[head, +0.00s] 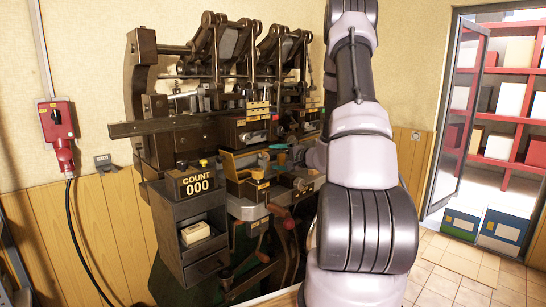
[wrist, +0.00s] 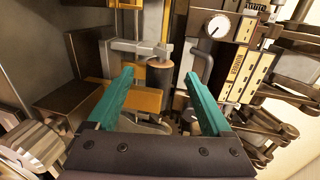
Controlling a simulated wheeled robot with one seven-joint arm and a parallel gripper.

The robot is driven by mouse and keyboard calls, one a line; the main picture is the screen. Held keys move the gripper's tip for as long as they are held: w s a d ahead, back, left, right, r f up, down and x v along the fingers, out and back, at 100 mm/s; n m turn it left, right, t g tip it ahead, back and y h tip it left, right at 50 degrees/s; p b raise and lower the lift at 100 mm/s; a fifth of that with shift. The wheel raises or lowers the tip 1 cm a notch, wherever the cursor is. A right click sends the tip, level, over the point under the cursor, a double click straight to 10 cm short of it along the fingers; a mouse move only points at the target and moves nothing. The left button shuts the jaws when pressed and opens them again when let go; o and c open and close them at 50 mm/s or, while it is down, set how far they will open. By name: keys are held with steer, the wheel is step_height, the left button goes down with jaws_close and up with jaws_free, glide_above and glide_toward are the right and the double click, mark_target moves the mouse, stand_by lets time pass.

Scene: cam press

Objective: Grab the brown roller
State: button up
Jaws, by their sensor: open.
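The brown roller (wrist: 160,74) stands as a short upright cylinder with a flat top in the wrist view, beside a yellow block. My gripper (wrist: 159,76) is open, with its two teal fingers spread to the left and right of the roller in the picture. No contact shows between fingers and roller, and I cannot tell how far ahead of the tips it is. In the head view only a bit of teal finger (head: 278,147) shows at the machine; my arm hides much of that area. I cannot make out the roller surely there.
The dark press (head: 170,140) fills the space around my gripper. In the wrist view a grey metal bar (wrist: 138,47) lies behind the roller, a curved grey pipe (wrist: 203,62) to its right, and a dial gauge (wrist: 218,27) beyond. A count box (head: 197,184) stands at front left.

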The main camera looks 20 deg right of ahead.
mark_target(271, 156)
steer(key=x, duration=0.3)
steer(key=shift+w, duration=0.35)
jaws_close()
